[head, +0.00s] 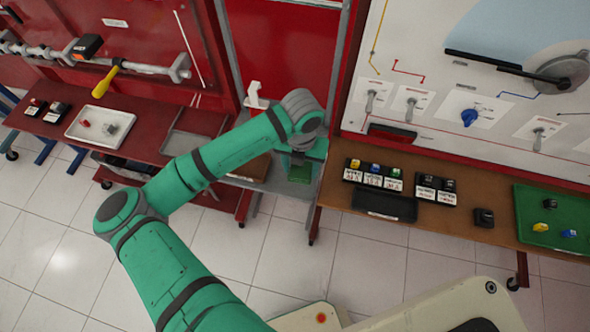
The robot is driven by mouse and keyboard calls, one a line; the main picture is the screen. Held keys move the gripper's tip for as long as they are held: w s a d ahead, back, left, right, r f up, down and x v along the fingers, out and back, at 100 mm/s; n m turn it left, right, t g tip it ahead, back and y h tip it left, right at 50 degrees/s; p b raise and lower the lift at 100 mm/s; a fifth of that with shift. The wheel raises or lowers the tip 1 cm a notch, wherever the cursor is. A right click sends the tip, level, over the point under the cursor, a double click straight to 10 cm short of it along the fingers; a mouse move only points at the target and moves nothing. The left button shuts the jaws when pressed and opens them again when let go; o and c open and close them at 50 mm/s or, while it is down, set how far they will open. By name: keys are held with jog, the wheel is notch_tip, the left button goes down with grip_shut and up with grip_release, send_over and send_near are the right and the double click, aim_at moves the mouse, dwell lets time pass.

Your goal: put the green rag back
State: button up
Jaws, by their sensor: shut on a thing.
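My gripper (299,162) points down in the gap between the red bench on the left and the brown bench on the right. It is shut on the green rag (299,174), a small dark green patch just below the fingers. The rag is over or at a grey stand (262,186) between the benches. I cannot tell whether the rag touches that surface. The wrist and fingers hide part of the rag and of the stand.
A white bracket (255,94) stands behind my wrist.

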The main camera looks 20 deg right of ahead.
aim_at(296, 167)
jog(key=shift+w+a+f, duration=0.15)
jog(key=shift+w+f, duration=0.35)
jog(key=shift+f, duration=0.15)
jog(key=shift+w+a+f, duration=0.15)
jog(key=shift+w+f, duration=0.35)
jog(key=shift+f, duration=0.1)
jog(key=shift+w+a+f, duration=0.1)
jog(key=shift+w+f, duration=0.05)
jog(key=shift+f, duration=0.8)
jog(key=shift+w+a+f, duration=0.1)
jog(key=shift+f, duration=0.8)
jog(key=o, duration=0.9)
jog(key=shift+o, duration=0.2)
notch_tip(296, 167, up, 12)
jog(key=shift+r, duration=0.1)
